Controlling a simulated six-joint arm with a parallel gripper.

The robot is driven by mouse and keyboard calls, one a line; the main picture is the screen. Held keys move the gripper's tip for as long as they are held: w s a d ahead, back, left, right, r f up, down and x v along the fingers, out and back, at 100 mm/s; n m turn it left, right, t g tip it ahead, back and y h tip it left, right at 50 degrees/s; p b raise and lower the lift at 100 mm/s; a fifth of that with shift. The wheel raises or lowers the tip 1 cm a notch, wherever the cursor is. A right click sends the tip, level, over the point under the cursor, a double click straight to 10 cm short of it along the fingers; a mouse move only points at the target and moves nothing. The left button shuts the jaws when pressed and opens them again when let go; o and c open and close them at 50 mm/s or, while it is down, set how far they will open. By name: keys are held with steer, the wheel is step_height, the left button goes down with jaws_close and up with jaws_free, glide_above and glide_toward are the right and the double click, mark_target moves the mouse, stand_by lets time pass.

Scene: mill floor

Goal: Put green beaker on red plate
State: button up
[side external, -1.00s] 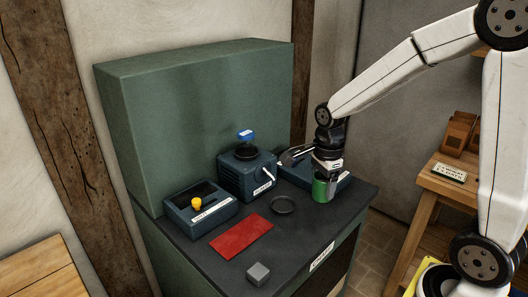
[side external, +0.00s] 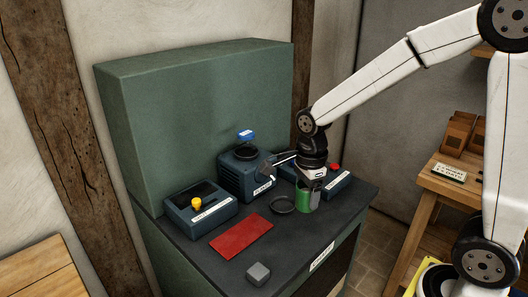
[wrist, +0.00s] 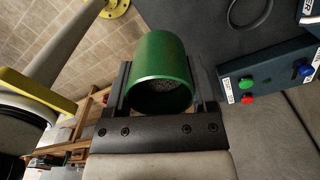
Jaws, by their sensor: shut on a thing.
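The green beaker (side external: 303,199) is held between the fingers of my gripper (side external: 311,184) at the right part of the dark bench top. In the wrist view the beaker (wrist: 160,68) sits between the two dark fingers (wrist: 161,98), its open mouth showing a grey, grainy inside. I cannot tell whether its base touches the bench or hangs just above it. The red plate (side external: 241,236) is a flat red rectangle lying on the bench, left of the beaker. Its top is bare.
A dark ring-shaped dish (side external: 282,205) lies between beaker and plate. Blue-grey boxes stand behind: one with a yellow knob (side external: 196,204), one with a blue-topped part (side external: 246,135), one with a red button (side external: 335,168). A grey cube (side external: 258,273) sits near the front edge.

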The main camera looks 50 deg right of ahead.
steer(key=a, duration=0.3)
steer(key=shift+a+r, duration=0.1)
steer(key=shift+a, duration=0.15)
steer(key=w+f, duration=0.2)
steer(key=w, duration=0.2)
steer(key=w+f, duration=0.3)
steer(key=w, duration=0.1)
steer(key=w+f, duration=0.3)
steer(key=w, duration=0.1)
steer(key=shift+w+a+f, duration=0.15)
steer(key=shift+w+a, duration=0.05)
steer(key=shift+a, duration=0.1)
steer(key=shift+w+f, duration=0.45)
steer(key=shift+f, duration=0.1)
steer(key=shift+w+f, duration=0.1)
steer(key=shift+w+f, duration=0.15)
steer(key=shift+f, duration=1.55)
